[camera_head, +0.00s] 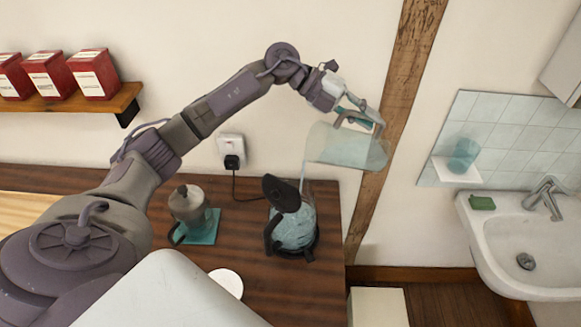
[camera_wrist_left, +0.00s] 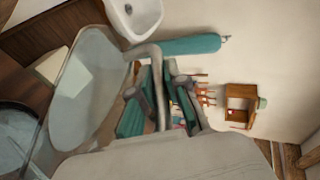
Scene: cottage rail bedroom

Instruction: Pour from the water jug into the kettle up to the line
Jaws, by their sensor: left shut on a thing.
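My left gripper (camera_head: 361,115) is shut on the handle of the clear water jug (camera_head: 347,150), which is held in the air, tilted on its side with its mouth to the left. A thin stream runs down from the jug's lower left edge into the glass kettle (camera_head: 293,228). The kettle stands upright on the dark counter, its dark lid open, with bluish water inside; I cannot make out the line. In the left wrist view my left gripper (camera_wrist_left: 160,95) is close up, with the jug (camera_wrist_left: 85,90) beside it and the kettle (camera_wrist_left: 18,130) at the left edge. My right gripper is not in view.
A metal and glass pot (camera_head: 187,205) sits on a teal mat (camera_head: 203,229) left of the kettle. The kettle's cord runs to a wall socket (camera_head: 231,150). A white sink (camera_head: 530,240) is at the right. A wooden post (camera_head: 400,90) rises behind the jug.

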